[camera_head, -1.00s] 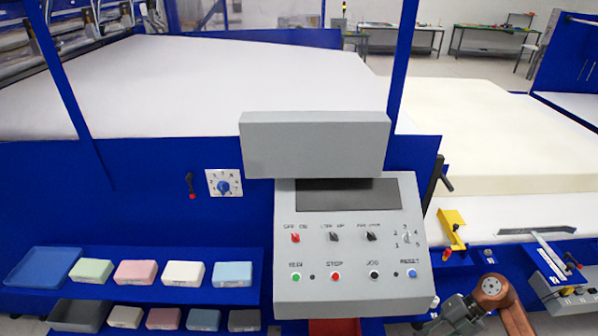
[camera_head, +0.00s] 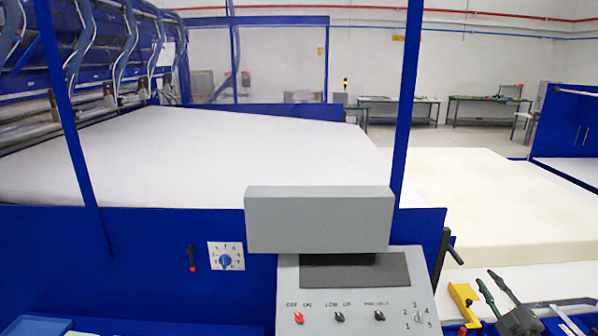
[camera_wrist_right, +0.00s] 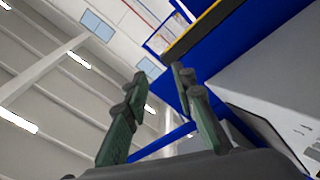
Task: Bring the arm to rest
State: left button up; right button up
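My right gripper (camera_head: 486,279) is at the lower right of the head view, with its dark fingers pointing up and to the left. It is beside the yellow bracket (camera_head: 462,298) and to the right of the grey control console (camera_head: 355,305). In the right wrist view its green-padded fingers (camera_wrist_right: 162,78) stand apart with nothing between them, so it is open and empty. My left gripper is in neither view.
A grey box (camera_head: 319,219) tops the console. A white foam sheet (camera_head: 230,155) lies behind the blue frame, and a thick cream foam block (camera_head: 475,195) lies at right. A blue post (camera_head: 405,100) and a black lever (camera_head: 445,245) stand between console and block.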

jog(key=s+d+f+m+g+h, duration=0.1)
jog(key=d+f+m+g+h, duration=0.2)
jog(key=f, duration=0.7)
jog(key=s+d+f+m+g+h, duration=0.25)
jog(key=d+f, duration=0.35)
jog(key=f, duration=0.5)
jog(key=s+a+f+m+g, duration=0.1)
jog(key=s+a+f+g, duration=0.1)
jog(key=s+f, duration=0.8)
jog(key=s+a+f+m+g+y, duration=0.15)
jog(key=s+f, duration=0.25)
jog(key=f, duration=1.3)
jog(key=s+a+f+m+g, duration=0.1)
jog(key=s+a+f+g, duration=0.15)
jog(key=s+f, duration=0.75)
jog(key=s+a+f+g+y, duration=0.1)
jog(key=s+a+f+g, duration=0.1)
jog(key=s+a+f, duration=0.7)
jog(key=s+a+f+m+g+y+b, duration=0.1)
jog(key=s+a+f+g, duration=0.2)
jog(key=s+a+f, duration=0.6)
jog(key=s+a+f+g+b, duration=0.1)
jog(key=s+a+f, duration=0.8)
jog(key=s, duration=1.3)
notch_tip(320, 180, down, 3)
jog(key=shift+r+m+g+y, duration=0.1)
jog(key=shift+m+g+y, duration=0.3)
jog(key=shift+g, duration=0.25)
